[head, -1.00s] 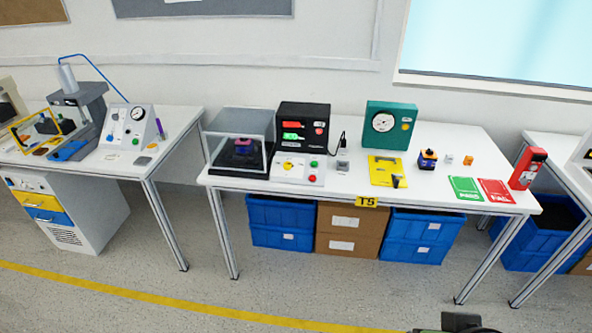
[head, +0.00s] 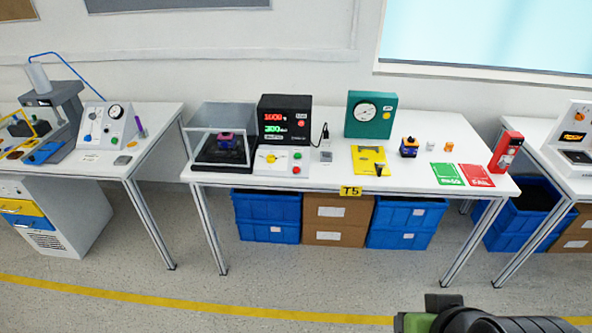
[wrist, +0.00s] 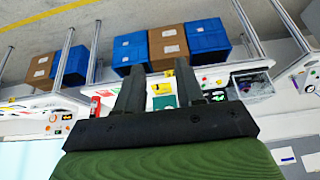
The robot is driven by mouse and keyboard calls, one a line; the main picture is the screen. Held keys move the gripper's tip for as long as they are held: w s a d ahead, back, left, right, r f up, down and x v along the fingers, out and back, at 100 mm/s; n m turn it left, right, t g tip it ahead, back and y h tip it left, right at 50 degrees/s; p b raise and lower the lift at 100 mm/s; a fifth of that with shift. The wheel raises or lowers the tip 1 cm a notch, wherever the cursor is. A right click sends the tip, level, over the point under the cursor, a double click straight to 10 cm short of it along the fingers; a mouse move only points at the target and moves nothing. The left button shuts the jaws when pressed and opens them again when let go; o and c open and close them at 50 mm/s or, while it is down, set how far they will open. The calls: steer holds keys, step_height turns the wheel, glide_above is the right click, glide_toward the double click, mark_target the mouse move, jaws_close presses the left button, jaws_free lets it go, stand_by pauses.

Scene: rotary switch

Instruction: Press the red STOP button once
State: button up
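The control panel (head: 268,182) stands at the left-front of the middle table, with a yellow rotary knob (head: 271,158). On its right side a green button (head: 297,155) sits above a red button (head: 296,170); its label is too small to read. My gripper (wrist: 159,82) shows in the wrist view with two dark fingers apart and nothing between them. Part of my arm shows at the bottom right of the head view, well in front of the table and away from the panel. Nothing covers the red button in the head view.
A black display box (head: 284,120) stands behind the panel, and a clear-covered case (head: 217,135) to its left. A teal gauge box (head: 371,114), yellow plate and red device (head: 506,150) stand further right. Blue bins (head: 266,217) fill space under the table. The floor in front is clear.

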jaws_close()
stand_by(1.5)
